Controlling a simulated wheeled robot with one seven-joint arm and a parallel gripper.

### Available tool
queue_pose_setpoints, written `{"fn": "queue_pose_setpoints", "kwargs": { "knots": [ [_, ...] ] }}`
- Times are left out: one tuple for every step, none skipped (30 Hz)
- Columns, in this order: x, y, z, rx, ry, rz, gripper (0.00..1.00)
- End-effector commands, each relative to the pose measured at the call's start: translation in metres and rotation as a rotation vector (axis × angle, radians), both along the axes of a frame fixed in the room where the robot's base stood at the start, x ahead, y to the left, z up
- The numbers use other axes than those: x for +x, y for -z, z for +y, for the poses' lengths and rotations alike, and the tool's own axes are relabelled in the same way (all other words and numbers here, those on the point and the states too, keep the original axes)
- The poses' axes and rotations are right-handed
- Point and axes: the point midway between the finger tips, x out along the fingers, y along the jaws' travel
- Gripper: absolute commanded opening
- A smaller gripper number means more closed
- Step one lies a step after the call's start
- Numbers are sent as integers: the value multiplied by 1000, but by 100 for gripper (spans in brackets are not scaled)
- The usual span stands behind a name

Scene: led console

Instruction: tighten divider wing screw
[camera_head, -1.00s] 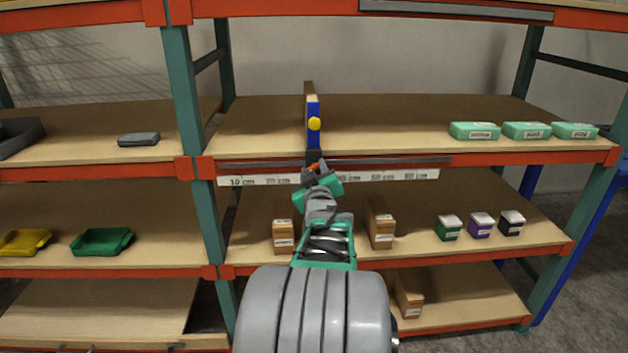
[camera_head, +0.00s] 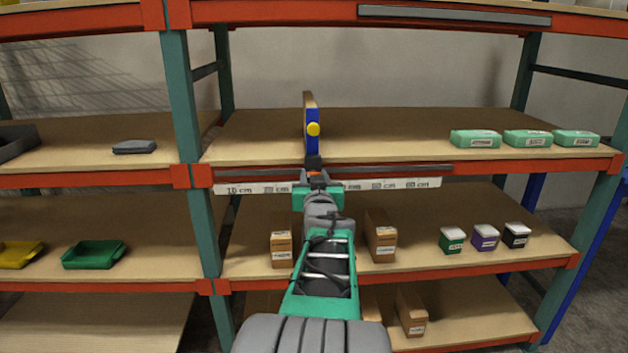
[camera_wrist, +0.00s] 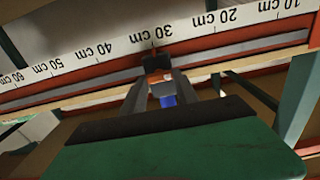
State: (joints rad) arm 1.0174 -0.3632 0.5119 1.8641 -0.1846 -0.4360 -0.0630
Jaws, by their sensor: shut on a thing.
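The divider (camera_head: 312,140), a blue upright plate with a tan edge and a yellow disc, stands on the upper shelf. A dark clamp (camera_head: 314,161) sits at its base on the shelf's front edge. My gripper (camera_head: 315,180) is directly below the clamp, shut on the small orange wing screw (camera_head: 313,173). In the wrist view the dark fingertips (camera_wrist: 157,63) are close together, with the orange screw (camera_wrist: 158,76) between the fingers and a blue part behind (camera_wrist: 168,100). The fingers largely hide the screw, so its turn angle is unclear.
A white centimetre scale (camera_head: 400,184) runs along the shelf front; my gripper is near its 30 cm mark (camera_wrist: 158,33). Green boxes (camera_head: 527,139) stand at the right on the upper shelf. Brown cartons (camera_head: 381,240) stand on the shelf below, either side of my arm.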

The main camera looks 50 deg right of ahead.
Motion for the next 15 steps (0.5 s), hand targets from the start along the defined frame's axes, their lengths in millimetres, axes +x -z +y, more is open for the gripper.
{"fn": "queue_pose_setpoints", "kwargs": {
  "knots": [
    [0, 2, 0, 4, 0, 1, 0],
    [0, 2, 0, 4, 0, 1, 0],
    [0, 2, 0, 4, 0, 1, 0],
    [0, 2, 0, 4, 0, 1, 0],
    [0, 2, 0, 4, 0, 1, 0],
    [0, 2, 0, 4, 0, 1, 0],
    [0, 2, 0, 4, 0, 1, 0],
    [0, 2, 0, 4, 0, 2, 0],
    [0, 2, 0, 4, 0, 2, 38],
    [0, 2, 0, 4, 0, 2, 41],
    [0, 2, 0, 4, 0, 2, 43],
    [0, 2, 0, 3, 0, 1, 46],
    [0, 2, 0, 3, 0, 1, 49],
    [0, 1, 0, 2, 0, 2, 51],
    [0, 1, 0, 2, 0, 2, 54]
  ]
}}
